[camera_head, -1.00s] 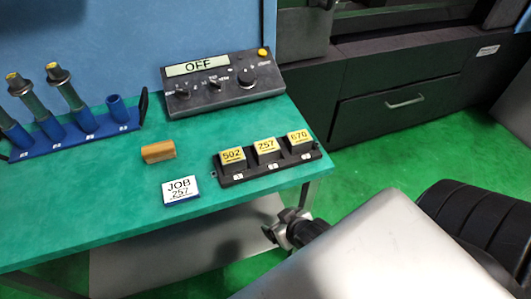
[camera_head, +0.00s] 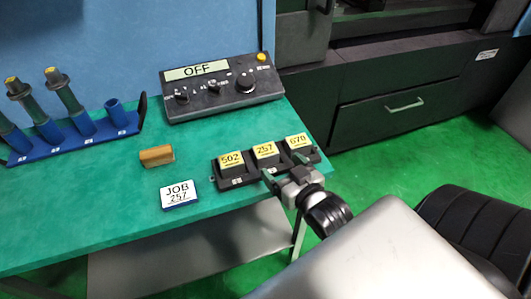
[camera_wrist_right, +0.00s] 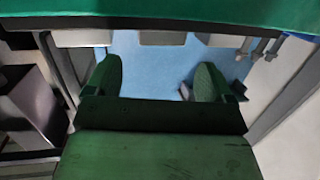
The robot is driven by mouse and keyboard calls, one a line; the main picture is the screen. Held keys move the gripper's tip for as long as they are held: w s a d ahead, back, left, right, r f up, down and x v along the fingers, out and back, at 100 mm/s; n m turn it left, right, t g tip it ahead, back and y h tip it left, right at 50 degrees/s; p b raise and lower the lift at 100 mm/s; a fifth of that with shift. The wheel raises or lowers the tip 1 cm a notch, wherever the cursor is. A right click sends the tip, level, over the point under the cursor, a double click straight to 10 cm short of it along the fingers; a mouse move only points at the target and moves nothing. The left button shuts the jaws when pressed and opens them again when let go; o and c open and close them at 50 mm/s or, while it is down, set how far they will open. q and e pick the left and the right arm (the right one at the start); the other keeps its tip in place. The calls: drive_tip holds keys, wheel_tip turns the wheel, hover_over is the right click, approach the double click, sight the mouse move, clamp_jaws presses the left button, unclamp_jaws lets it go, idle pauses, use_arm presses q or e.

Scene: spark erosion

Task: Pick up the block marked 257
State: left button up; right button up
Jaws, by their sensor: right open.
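The block marked 257 (camera_head: 265,150) has a yellow top and sits in the middle slot of a black tray (camera_head: 230,181) on the green table. The block marked 502 (camera_head: 231,160) is left of it, the block marked 670 (camera_head: 298,141) right. My right gripper (camera_head: 283,169) is open and empty at the tray's front edge, just in front of the 257 block and apart from it. In the right wrist view its two green fingers (camera_wrist_right: 158,80) stand wide apart; the picture looks upside down, and grey block-like shapes show beyond them. My left gripper is not in view.
A JOB 257 card (camera_head: 179,193) and a wooden-looking brown block (camera_head: 156,155) lie left of the tray. A control box (camera_head: 222,86) reading OFF stands behind. A blue rack (camera_head: 75,138) holds tools at left. A dark cabinet (camera_head: 400,105) stands right of the table.

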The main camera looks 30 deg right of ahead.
sight(267, 152)
drive_tip(key=w, duration=0.5)
drive_tip(key=w+f+p, duration=0.1)
drive_tip(key=w, duration=0.1)
drive_tip(key=shift+w+d+f, duration=0.1)
drive_tip(key=shift+w+d, duration=0.1)
drive_tip(key=c, duration=1)
